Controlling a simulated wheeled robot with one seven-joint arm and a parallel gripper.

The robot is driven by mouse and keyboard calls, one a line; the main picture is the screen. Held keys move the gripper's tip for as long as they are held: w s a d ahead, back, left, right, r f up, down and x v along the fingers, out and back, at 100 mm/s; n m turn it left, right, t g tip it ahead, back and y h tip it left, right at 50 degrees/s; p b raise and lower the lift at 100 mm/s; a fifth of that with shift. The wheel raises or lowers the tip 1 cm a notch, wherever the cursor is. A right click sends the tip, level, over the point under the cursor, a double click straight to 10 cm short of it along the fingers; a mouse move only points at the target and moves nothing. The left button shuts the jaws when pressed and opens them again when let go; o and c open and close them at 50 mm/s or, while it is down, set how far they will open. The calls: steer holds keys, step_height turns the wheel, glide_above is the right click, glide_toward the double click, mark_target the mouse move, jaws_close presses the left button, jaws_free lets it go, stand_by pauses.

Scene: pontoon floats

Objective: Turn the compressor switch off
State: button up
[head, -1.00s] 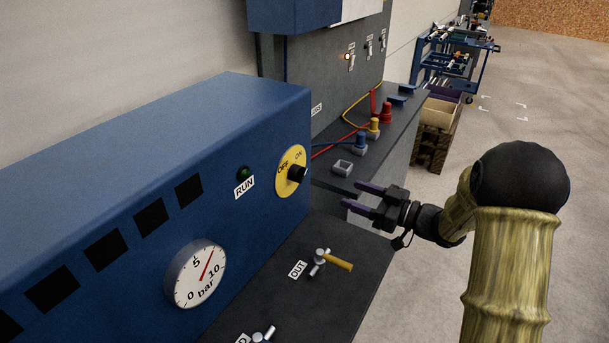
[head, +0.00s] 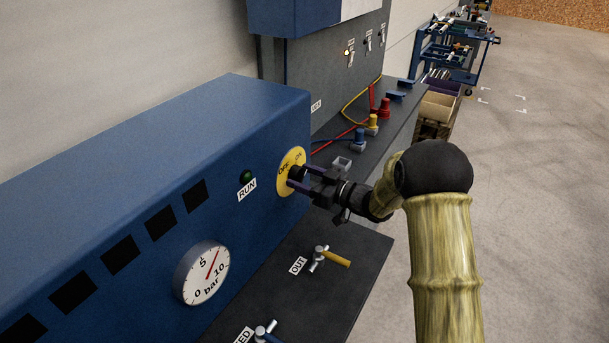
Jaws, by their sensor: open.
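The compressor (head: 130,165) is a blue box at the left of the head view. Its switch is a black knob (head: 295,173) on a yellow round plate (head: 286,184) marked OFF and ON, near the box's right end. My gripper (head: 297,177) is open, its two fingers reaching left to the plate, one above and one below the knob. The fingers partly hide the knob, so I cannot tell where it points or whether they touch it. The green RUN lamp (head: 246,177) is left of the plate and looks dark.
A pressure gauge (head: 207,273) is on the box front. A yellow-handled OUT valve (head: 330,257) and a blue-handled valve (head: 264,332) stand on the dark base below. Behind are a grey bench with coloured plugs (head: 372,124) and a panel with switches (head: 350,59). Open floor lies right.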

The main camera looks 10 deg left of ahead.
steer(key=c, duration=1)
steer(key=shift+f+n+b, duration=0.15)
steer(key=shift+n+b, duration=0.25)
steer(key=shift+b, duration=0.5)
steer(key=n+b, duration=0.1)
steer(key=b, duration=0.1)
steer(key=n+b, duration=0.1)
steer(key=b, duration=0.1)
steer(key=shift+f+n+b, duration=0.2)
steer(key=shift+n+b, duration=0.1)
steer(key=n+b, duration=0.5)
steer(key=b, duration=0.3)
steer(key=n+b, duration=0.6)
steer(key=b, duration=0.1)
steer(key=shift+w+r, duration=0.1)
steer(key=n+b, duration=0.1)
steer(key=b, duration=0.1)
steer(key=n+b, duration=0.2)
steer(key=shift+r+n, duration=0.25)
steer(key=shift+n, duration=0.05)
